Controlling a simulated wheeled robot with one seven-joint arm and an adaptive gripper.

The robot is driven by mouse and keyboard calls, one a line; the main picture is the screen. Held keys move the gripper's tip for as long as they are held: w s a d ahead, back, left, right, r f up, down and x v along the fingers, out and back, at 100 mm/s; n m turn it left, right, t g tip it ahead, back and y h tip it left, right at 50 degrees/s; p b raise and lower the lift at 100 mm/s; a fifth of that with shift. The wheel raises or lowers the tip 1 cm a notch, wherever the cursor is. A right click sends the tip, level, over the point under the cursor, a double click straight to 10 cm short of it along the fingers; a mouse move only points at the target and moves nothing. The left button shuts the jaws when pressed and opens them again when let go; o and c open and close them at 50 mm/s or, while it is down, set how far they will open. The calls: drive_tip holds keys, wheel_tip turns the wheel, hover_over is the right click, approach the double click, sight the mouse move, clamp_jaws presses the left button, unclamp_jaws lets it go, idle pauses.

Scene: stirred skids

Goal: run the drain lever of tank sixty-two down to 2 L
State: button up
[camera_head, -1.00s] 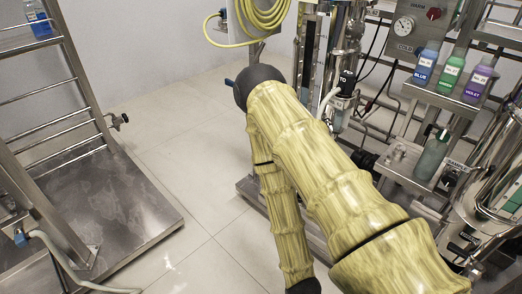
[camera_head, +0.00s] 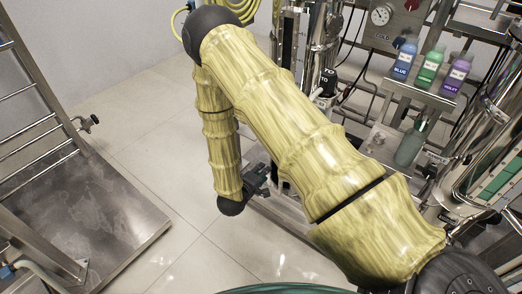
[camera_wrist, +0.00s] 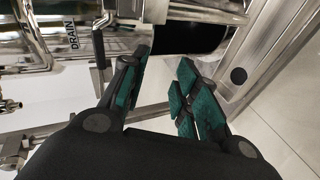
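In the wrist view my gripper (camera_wrist: 163,66) is open, its two green-padded fingers apart with nothing between them. A DRAIN label (camera_wrist: 70,38) is at upper left on a shiny steel vessel. Beside it a black lever (camera_wrist: 99,48) hangs from a metal fitting, just left of my left finger; I cannot tell whether they touch. In the head view my gripper (camera_head: 257,180) is low beside the skid, partly hidden by my yellow arm. No tank number or level reading is legible.
Blue, green and violet bottles (camera_head: 428,68) stand on a shelf at right, with another greenish bottle (camera_head: 410,146) below. A gauge (camera_head: 381,15) is above. A steel platform (camera_head: 110,215) with a rail is at left. Tiled floor (camera_head: 165,150) between is clear.

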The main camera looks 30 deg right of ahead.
wheel_tip(320, 180, up, 7)
drive_tip(key=w+d+g+h, duration=0.1)
drive_tip(key=w+h, duration=0.2)
drive_tip(key=shift+s+b+x, duration=0.15)
drive_tip(key=shift+b+x, duration=0.7)
drive_tip(key=shift+x, duration=1)
drive_tip(key=shift+s+b+x, duration=0.15)
drive_tip(key=shift+b+x, duration=0.7)
drive_tip(key=shift+x, duration=0.95)
drive_tip(key=shift+d, duration=0.15)
